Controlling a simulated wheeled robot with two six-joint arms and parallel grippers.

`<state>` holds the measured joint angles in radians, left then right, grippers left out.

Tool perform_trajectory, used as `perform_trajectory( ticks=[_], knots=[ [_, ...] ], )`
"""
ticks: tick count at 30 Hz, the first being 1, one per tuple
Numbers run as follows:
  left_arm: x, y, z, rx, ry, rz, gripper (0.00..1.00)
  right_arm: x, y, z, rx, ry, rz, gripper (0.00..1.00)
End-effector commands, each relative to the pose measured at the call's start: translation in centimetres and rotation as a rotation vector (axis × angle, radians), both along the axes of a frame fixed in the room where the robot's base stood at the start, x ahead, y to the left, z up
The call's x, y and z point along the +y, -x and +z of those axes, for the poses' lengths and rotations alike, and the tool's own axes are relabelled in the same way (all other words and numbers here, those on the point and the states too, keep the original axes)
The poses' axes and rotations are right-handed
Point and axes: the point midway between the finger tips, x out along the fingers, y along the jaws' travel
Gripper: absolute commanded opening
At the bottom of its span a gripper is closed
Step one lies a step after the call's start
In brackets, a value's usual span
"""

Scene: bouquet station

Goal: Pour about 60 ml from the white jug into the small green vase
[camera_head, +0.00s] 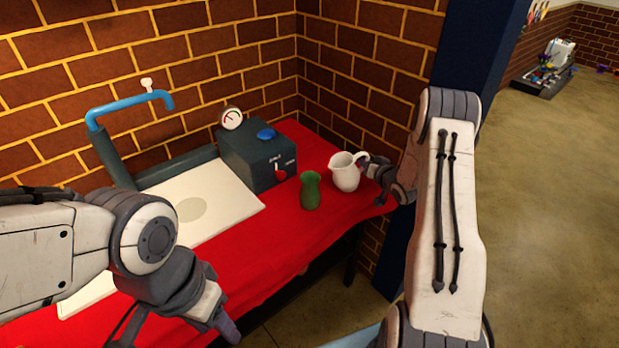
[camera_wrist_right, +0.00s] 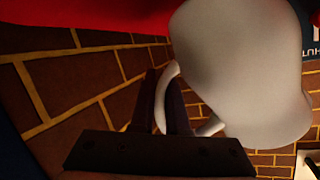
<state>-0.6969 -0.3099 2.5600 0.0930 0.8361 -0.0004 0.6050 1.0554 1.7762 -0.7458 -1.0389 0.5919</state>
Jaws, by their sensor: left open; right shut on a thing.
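The white jug (camera_head: 345,174) is upright over the right end of the red-covered table, its spout toward the left. My right gripper (camera_head: 374,168) is shut on its handle, at the jug's right side. In the right wrist view the jug (camera_wrist_right: 240,75) fills the upper right, with its handle (camera_wrist_right: 162,95) between the fingers. I cannot tell whether its base touches the cloth. The small green vase (camera_head: 310,191) stands upright on the cloth, just left of the jug and apart from it. The insides of both are hidden. My left gripper (camera_head: 182,322) is open and empty at the lower left.
A dark green box (camera_head: 250,160) with a gauge (camera_head: 231,118), a blue button and a red knob stands behind and left of the vase. A white board (camera_head: 215,205) and a blue pipe (camera_head: 130,104) are further left. Brick walls close the back. Red cloth (camera_head: 285,240) in front is clear.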

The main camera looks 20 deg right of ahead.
Motion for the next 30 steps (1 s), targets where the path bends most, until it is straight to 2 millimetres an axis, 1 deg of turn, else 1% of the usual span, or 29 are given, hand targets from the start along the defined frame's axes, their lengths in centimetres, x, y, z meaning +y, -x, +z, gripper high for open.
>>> perform_trajectory(
  ticks=[4,8,12,15,18,22,30],
  knots=[
    [0.0,0.0,0.2,0.0,0.0,0.0,0.5,1.0,-0.1,1.7,-0.015,0.108,0.002,0.0],
    [0.0,0.0,0.3,0.0,0.0,0.0,0.5,1.6,0.0,2.7,-0.02,0.191,0.001,0.0],
    [0.0,0.0,1.6,0.0,0.0,0.0,0.5,2.5,0.0,5.2,-0.027,0.284,0.002,0.0],
    [0.0,0.0,2.2,0.0,0.0,0.0,0.5,3.2,0.1,6.6,-0.032,0.348,0.0,0.0],
    [0.0,0.0,1.9,0.0,0.0,0.0,0.5,3.4,0.1,6.8,-0.034,0.408,0.001,0.0],
    [0.0,0.0,2.2,0.0,0.0,0.0,0.5,3.7,0.1,7.7,-0.04,0.474,0.001,0.0],
    [0.0,0.0,2.6,0.0,0.0,0.0,0.5,4.1,0.2,8.9,-0.045,0.574,0.001,0.0]
  ],
)
